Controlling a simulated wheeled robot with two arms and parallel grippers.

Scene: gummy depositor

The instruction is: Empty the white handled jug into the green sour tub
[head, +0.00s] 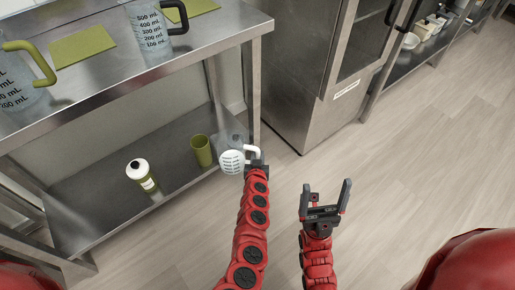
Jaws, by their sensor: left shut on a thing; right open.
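The clear jug with a white handle (232,161) is held up just beyond the front edge of the steel table. My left gripper (257,161) is shut on its handle. A white patch with dark marks shows on the jug; I cannot tell its contents or exact tilt. An olive-green open tub (201,151) stands upright on the lower shelf, just left of the jug in the picture. I cannot read a label on it or see what is inside. My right gripper (325,201) is open and empty over the floor, to the right of the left arm.
The steel table's upper top (120,82) bears a green-handled jug (18,82), a black-handled jug (149,25) and green mats (82,46). A white-capped bottle (141,174) stands on the lower shelf (105,208). A steel cabinet (290,75) stands behind. Floor at right is clear.

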